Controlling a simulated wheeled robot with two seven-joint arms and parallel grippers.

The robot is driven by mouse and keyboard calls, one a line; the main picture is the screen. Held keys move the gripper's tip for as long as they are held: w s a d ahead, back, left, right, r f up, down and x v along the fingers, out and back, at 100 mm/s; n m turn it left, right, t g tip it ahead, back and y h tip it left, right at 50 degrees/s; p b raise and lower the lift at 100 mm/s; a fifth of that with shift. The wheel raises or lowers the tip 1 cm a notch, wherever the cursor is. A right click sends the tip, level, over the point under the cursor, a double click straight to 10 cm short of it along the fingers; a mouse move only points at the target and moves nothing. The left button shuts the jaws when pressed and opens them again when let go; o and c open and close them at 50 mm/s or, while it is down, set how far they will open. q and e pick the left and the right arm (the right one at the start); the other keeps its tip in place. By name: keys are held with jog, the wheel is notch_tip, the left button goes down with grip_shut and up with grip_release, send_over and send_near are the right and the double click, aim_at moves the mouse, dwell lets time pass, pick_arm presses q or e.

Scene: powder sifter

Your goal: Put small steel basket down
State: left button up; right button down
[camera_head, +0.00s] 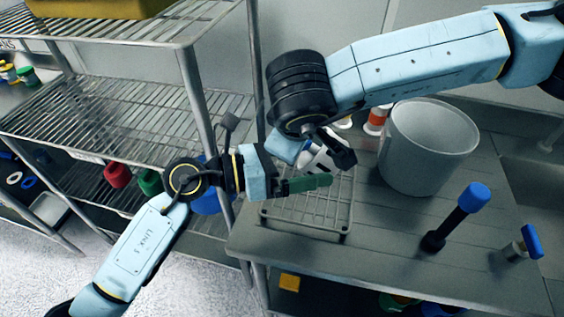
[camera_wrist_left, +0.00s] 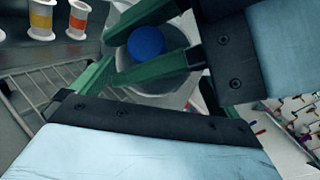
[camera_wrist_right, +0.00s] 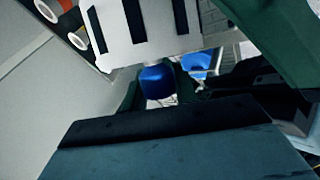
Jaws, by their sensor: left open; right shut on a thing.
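My left gripper (camera_head: 318,181) reaches in from the left, its green fingers over a low steel wire rack (camera_head: 305,212) on the table. It is open; in the left wrist view its fingers (camera_wrist_left: 112,58) have nothing clearly between them. A grey round rim with a blue knob (camera_wrist_left: 146,41) shows beyond. My right gripper (camera_head: 310,146) is just above and behind the left one, very close to it. In the right wrist view it is shut around a blue grip (camera_wrist_right: 158,80), apparently the small steel basket's handle. The basket's body is mostly hidden by the arms.
A large grey bucket (camera_head: 428,148) stands right of the grippers. An orange-banded jar (camera_head: 376,121) is behind. A blue-topped black tool (camera_head: 474,197) and another blue-handled tool (camera_head: 530,242) stand at the right. Wire shelving (camera_head: 115,118) fills the left. The front middle of the table is clear.

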pick_arm(q)
jog(key=shift+s+d+r, duration=0.1)
jog(key=shift+d, duration=0.2)
pick_arm(e)
jog(key=shift+a, duration=0.1)
